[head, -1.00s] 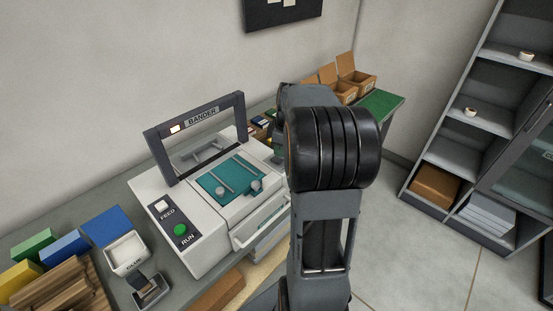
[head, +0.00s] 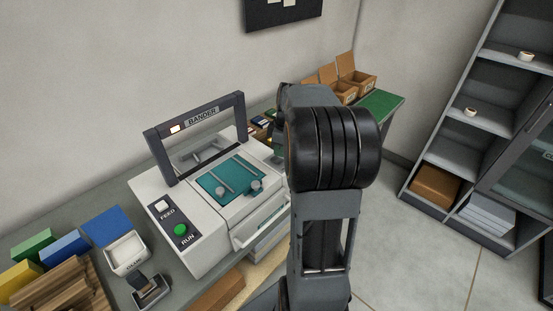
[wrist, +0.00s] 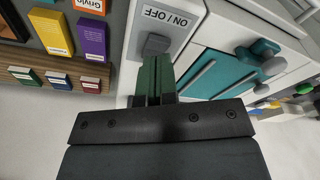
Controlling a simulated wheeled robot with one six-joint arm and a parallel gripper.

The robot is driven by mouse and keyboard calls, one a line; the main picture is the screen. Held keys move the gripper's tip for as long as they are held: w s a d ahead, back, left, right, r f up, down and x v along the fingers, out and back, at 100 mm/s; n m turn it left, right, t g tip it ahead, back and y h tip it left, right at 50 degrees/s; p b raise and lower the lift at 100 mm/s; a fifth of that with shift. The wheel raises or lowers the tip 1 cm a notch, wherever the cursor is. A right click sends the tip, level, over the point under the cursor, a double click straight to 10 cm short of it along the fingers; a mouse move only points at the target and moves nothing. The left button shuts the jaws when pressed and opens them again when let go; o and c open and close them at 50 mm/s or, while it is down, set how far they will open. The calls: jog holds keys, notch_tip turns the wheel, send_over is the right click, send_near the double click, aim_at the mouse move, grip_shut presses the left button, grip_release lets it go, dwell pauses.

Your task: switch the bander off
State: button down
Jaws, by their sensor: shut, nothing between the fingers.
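The bander (head: 215,185) is a white machine on the grey bench, with a dark upright frame and a teal work plate. A small lamp (head: 174,129) on the frame glows pale. Its front panel has a white FEED button (head: 162,206) and a green RUN button (head: 181,230). In the wrist view, a grey switch (wrist: 155,43) sits beside an ON / OFF label. My gripper (wrist: 157,60) is shut and empty, its green fingertips just below the switch in the picture. I cannot tell whether they touch it. In the head view my arm hides the gripper.
A white glue tray (head: 126,253) and coloured blocks stand left of the bander. Open cardboard boxes (head: 355,80) stand at the bench's far end. In the wrist view, a rack of small coloured boxes (wrist: 60,35) is close on the left. A shelf unit (head: 480,130) stands right.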

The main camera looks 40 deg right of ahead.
aim_at(280, 161)
jog(key=shift+f+b, duration=1.1)
jog(key=shift+f, duration=0.3)
jog(key=shift+r+p, duration=2.65)
jog(key=shift+r, duration=0.85)
